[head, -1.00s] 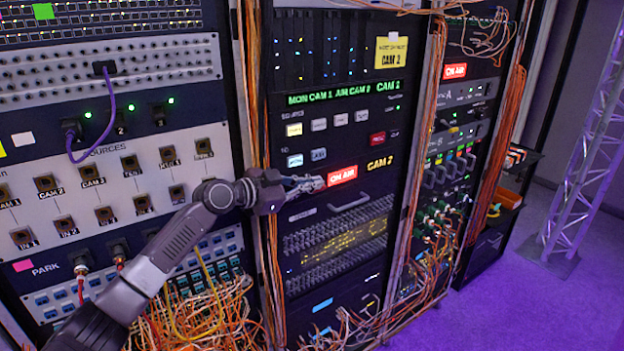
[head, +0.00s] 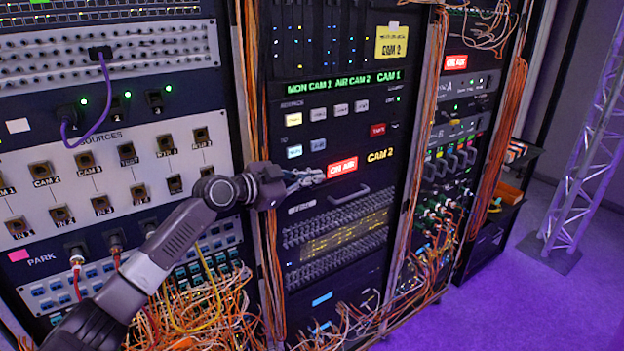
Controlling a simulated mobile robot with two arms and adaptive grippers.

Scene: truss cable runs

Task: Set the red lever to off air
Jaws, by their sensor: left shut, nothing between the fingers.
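My left gripper (head: 314,177) reaches in from the left at the middle rack. Its fingers are shut and empty. Their tips are just left of a lit red ON AIR sign (head: 342,167); I cannot tell whether they touch the panel. I cannot make out a separate red lever; it may be hidden by the gripper or too small to see. A small red button (head: 377,130) sits above and right of the sign. A second lit ON AIR sign (head: 456,62) is on the rack to the right. My right gripper is not in view.
Orange cable bundles (head: 262,100) run down the rack's left side, close to my left wrist. A dark curved handle (head: 348,195) is below the sign. Loose cables (head: 205,315) hang under my arm. The purple floor (head: 520,310) at right is clear before a truss (head: 590,150).

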